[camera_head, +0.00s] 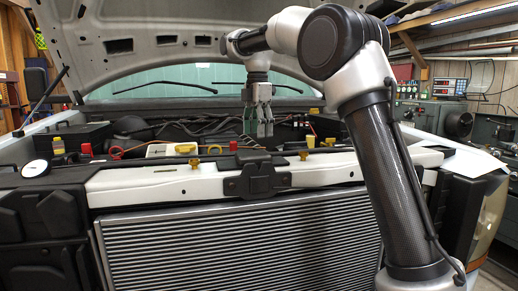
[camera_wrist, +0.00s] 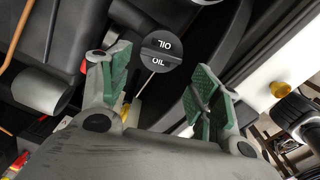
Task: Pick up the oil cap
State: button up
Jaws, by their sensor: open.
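The oil cap (camera_wrist: 161,50) is a black round cap with a ridge across it and white "OIL" lettering, near the top middle of the wrist view. My gripper (camera_wrist: 158,78) is open and empty, its green-padded fingers spread to either side below the cap in that picture. The cap appears to lie beyond the fingertips, apart from them; the exact distance cannot be told. In the head view, my gripper (camera_head: 258,125) points down over the back of the engine bay. I cannot make out the oil cap in the head view.
A white crossmember (camera_head: 135,186) and radiator (camera_head: 240,245) stand at the front. The raised hood (camera_head: 150,45) hangs over the bay. Several yellow caps, hoses and cables surround the gripper. In the wrist view, a yellow knob (camera_wrist: 280,89) sits on the right and a grey cylinder (camera_wrist: 42,90) on the left.

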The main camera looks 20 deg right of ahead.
notch_tip(320, 180, down, 6)
jog(key=shift+r, duration=0.1)
jog(key=shift+c, duration=0.3)
jog(key=c, duration=0.6)
